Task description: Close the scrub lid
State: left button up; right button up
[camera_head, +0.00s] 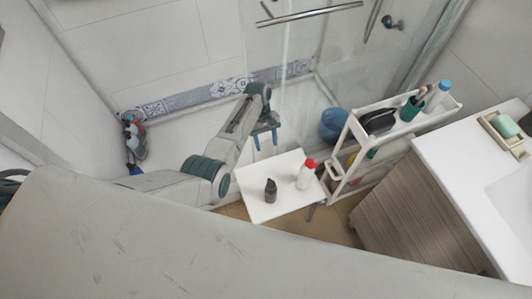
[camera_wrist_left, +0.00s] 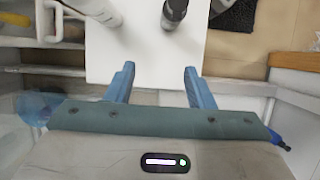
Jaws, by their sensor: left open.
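A small white table (camera_head: 262,205) holds a white bottle with a red cap (camera_head: 305,175) and a small dark bottle (camera_head: 270,191). Both stand upright. I cannot tell which item is the scrub, or whether its lid is open. My left gripper (camera_head: 266,139) is beyond the table's far edge in the head view, with its blue fingers apart and nothing between them. In the left wrist view, the open fingers (camera_wrist_left: 160,83) point toward the white table (camera_wrist_left: 150,55). The dark bottle (camera_wrist_left: 175,12) and the white bottle (camera_wrist_left: 102,10) stand farther ahead, cut off by the frame's top.
A white cart (camera_head: 335,187) stands right of the table, with a green cup (camera_head: 411,109) and a blue-capped bottle (camera_head: 437,95) on top. A wooden cabinet with a white counter (camera_head: 455,145) is at the right. Glass panels stand behind. The table's near left part is clear.

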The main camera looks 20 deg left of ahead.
pick_arm(q)
jog(key=s+d+r, duration=0.2)
jog(key=s, duration=0.6)
jog(key=s+d+r, duration=0.1)
jog(key=s+r, duration=0.2)
jog(key=s, duration=0.4)
jog(key=shift+s+d+b, duration=0.35)
jog(key=shift+b, duration=0.1)
pick_arm(e)
jog(key=shift+s+f, duration=0.3)
jog(key=shift+f, duration=0.3)
